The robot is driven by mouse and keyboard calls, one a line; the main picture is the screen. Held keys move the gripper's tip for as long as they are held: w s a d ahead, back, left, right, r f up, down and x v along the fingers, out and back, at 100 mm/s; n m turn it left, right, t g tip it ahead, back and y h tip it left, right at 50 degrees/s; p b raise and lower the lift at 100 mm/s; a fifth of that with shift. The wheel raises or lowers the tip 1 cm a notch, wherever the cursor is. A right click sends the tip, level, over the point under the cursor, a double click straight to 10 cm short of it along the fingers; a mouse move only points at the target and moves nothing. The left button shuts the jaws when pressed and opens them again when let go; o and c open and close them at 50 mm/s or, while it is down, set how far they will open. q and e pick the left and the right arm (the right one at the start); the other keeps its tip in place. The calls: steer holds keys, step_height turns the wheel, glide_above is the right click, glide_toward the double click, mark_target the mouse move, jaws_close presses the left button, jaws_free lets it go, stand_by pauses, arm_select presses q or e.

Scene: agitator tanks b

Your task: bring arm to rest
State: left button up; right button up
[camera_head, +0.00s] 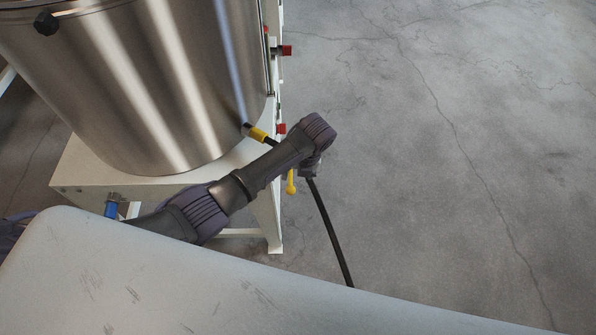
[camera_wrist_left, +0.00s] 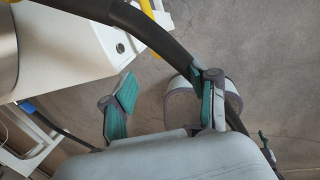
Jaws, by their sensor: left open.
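My left arm comes in from the left in the head view and stretches in front of the tank stand. Its far end bends down beside the stand, and the fingers are not clearly seen there. In the left wrist view my left gripper (camera_wrist_left: 163,98) is open. Its two teal-padded fingers stand wide apart, with nothing held between them. A dark hose (camera_wrist_left: 165,38) crosses that view and runs close to the right finger; I cannot tell whether they touch. My right gripper is in neither view.
A steel tank (camera_head: 140,80) stands on a white frame (camera_head: 95,170) at upper left. A black hose (camera_head: 327,225) hangs down near my arm, by a yellow fitting (camera_head: 258,134) and a yellow handle (camera_head: 291,182). The concrete floor (camera_head: 470,150) on the right is clear.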

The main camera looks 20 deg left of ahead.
arm_select(q)
steer(key=shift+d+r, duration=0.1)
steer(key=shift+r, duration=0.4)
